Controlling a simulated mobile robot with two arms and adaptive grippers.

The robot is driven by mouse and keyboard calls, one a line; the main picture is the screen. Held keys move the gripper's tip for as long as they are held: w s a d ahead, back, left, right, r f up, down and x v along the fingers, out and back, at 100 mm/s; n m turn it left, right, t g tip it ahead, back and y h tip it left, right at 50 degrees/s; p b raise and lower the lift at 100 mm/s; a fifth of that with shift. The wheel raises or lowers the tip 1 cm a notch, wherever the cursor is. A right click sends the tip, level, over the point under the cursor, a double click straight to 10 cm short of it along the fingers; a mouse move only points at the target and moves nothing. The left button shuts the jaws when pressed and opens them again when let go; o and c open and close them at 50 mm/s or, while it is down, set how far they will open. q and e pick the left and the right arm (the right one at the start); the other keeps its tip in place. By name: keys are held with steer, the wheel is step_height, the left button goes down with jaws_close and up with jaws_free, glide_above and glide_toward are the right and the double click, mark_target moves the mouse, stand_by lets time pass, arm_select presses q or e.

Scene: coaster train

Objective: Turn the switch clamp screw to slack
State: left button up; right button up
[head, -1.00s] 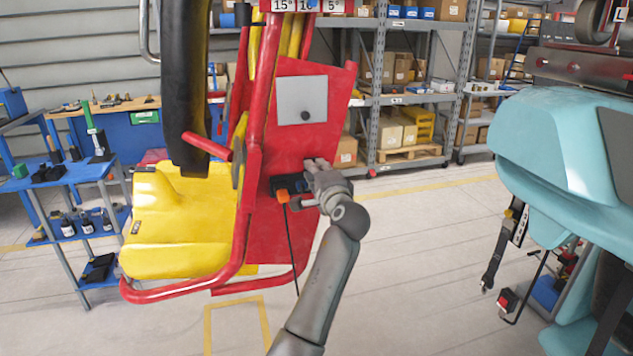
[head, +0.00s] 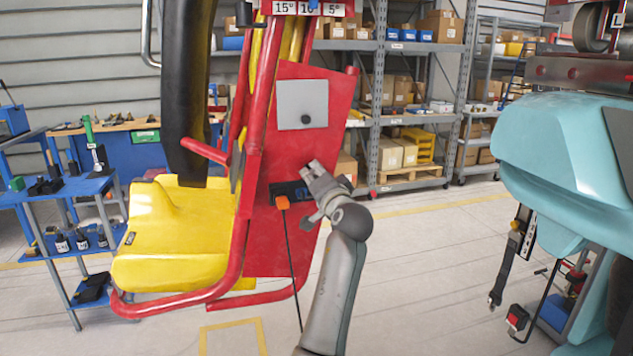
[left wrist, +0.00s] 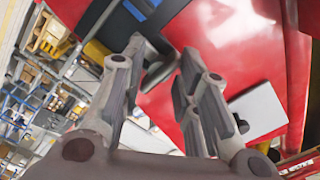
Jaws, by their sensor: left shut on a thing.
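The switch clamp is a black block (head: 278,190) with a blue label on the red side panel (head: 292,240). An orange switch piece (head: 282,203) sits at its lower edge with a black cable hanging down. My left gripper (head: 314,170) is at the right end of the block. In the left wrist view its fingers (left wrist: 155,75) stand on either side of a dark grey piece (left wrist: 158,68) that looks like the clamp screw's handle. The gripper is shut on it; the exact contact is hard to see. The block also shows in the left wrist view (left wrist: 160,12). My right gripper is out of view.
A grey plate (head: 302,103) is fixed on the panel above the gripper. A yellow seat (head: 175,235) with red tubes and a black padded bar (head: 185,90) stands left. A teal body (head: 560,160) hangs at the right. The floor between is clear.

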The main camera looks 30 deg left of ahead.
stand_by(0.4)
arm_select(q)
steer(key=o, duration=0.8)
steer(key=v, duration=1.2)
